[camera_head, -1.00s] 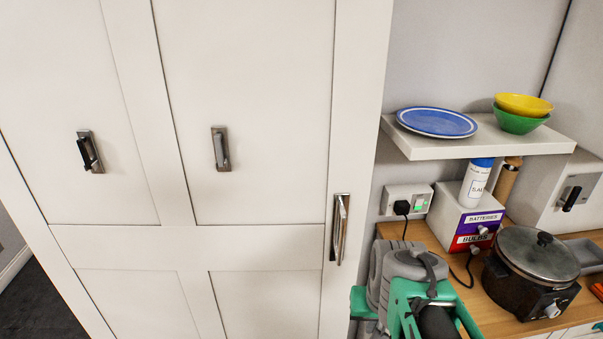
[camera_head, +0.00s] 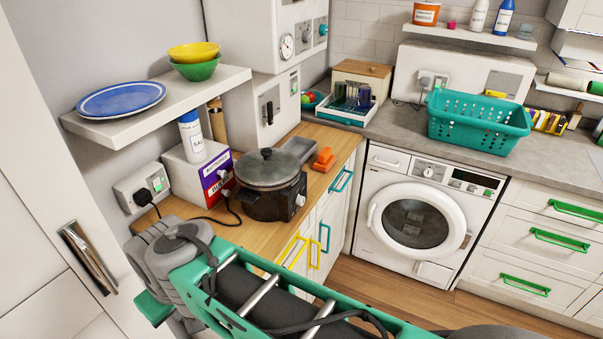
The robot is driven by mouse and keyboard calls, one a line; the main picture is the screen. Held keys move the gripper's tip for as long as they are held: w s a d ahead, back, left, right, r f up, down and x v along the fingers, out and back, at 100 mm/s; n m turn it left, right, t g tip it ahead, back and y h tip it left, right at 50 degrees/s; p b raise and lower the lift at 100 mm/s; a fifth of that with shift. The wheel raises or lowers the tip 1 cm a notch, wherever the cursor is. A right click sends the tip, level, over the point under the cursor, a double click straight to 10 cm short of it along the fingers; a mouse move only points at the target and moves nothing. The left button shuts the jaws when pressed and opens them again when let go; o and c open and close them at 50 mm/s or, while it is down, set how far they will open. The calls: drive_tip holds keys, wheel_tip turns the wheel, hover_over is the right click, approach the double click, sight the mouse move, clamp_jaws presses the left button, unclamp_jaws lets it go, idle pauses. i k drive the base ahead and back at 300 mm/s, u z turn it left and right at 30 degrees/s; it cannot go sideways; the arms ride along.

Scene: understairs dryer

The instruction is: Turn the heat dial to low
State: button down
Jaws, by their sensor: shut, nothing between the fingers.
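A white front-loading machine (camera_head: 415,250) with a round door stands under the grey counter. A round dial (camera_head: 428,173) sits on its top panel, right of the drawer. Its setting is too small to read. The black slow cooker (camera_head: 268,205) on the wooden counter has a small knob (camera_head: 300,200) on its front. The white wall unit behind has a round gauge (camera_head: 287,46) and a teal knob (camera_head: 323,30). No label shows which of these is the heat dial. My green and grey arm crosses the bottom of the view. My gripper is not in view.
A teal basket (camera_head: 480,128) stands on the counter above the machine. A shelf (camera_head: 160,105) with a blue plate and bowls juts out at left. Drawers with green handles (camera_head: 560,240) stand at right. Wooden floor (camera_head: 390,296) is clear before the machine.

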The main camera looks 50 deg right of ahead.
sight(300, 201)
drive_tip(key=u, duration=0.7)
drive_tip(key=k, duration=1.05)
drive_tip(key=z, duration=1.6)
